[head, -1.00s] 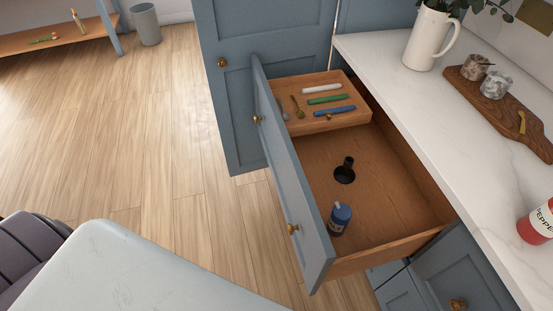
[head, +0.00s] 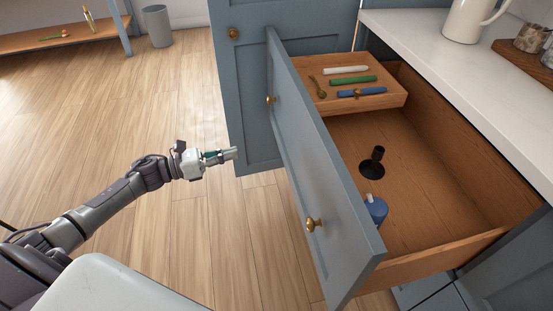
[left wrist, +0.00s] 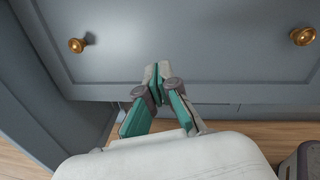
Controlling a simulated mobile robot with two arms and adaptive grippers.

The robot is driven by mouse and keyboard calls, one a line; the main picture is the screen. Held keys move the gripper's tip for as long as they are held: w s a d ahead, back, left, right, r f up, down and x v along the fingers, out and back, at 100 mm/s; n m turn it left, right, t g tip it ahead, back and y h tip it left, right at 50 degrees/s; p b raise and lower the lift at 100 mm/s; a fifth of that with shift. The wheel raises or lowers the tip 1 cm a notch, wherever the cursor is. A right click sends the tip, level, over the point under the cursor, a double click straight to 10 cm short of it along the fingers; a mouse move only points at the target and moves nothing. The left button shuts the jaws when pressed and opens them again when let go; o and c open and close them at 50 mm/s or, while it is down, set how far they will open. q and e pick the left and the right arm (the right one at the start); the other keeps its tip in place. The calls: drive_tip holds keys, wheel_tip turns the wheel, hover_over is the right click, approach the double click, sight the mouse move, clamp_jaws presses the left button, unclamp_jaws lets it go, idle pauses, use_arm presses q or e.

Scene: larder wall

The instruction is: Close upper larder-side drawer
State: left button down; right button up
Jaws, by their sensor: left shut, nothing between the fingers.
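The upper larder-side drawer (head: 310,150) stands pulled well out in the head view, its blue-grey front facing left. It has two brass knobs, the far one (head: 270,100) and the near one (head: 313,224). My left gripper (head: 234,153) is shut and empty, to the left of the drawer front and apart from it in the head view. In the left wrist view the shut fingertips (left wrist: 156,70) point at the drawer front (left wrist: 190,50), below and between its two knobs; contact cannot be told. My right gripper is out of view.
The drawer holds a wooden tray (head: 398,98) with pens and a spoon, a black item (head: 373,162) and a blue bottle (head: 376,210). A tall blue-grey door (head: 243,80) stands behind. The white counter (head: 480,90) is right. Open floor lies left.

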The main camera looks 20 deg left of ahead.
use_arm(q)
drive_tip(key=s+d+r+m+g+h, duration=0.1)
drive_tip(key=r+m+g, duration=0.1)
drive_tip(key=m, duration=0.2)
approach(293, 144)
drive_tip(key=x, duration=0.6)
drive_tip(key=shift+s+d+r, duration=0.1)
drive_tip(key=shift+s+r, duration=0.05)
drive_tip(key=shift+r, duration=0.1)
drive_tip(key=shift+w+d, duration=0.3)
drive_tip(key=shift+d, duration=0.2)
drive_tip(key=shift+f, duration=0.1)
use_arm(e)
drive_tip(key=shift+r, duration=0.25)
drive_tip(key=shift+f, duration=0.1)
use_arm(q)
drive_tip(key=shift+w+d, duration=0.1)
drive_tip(key=shift+d, duration=0.05)
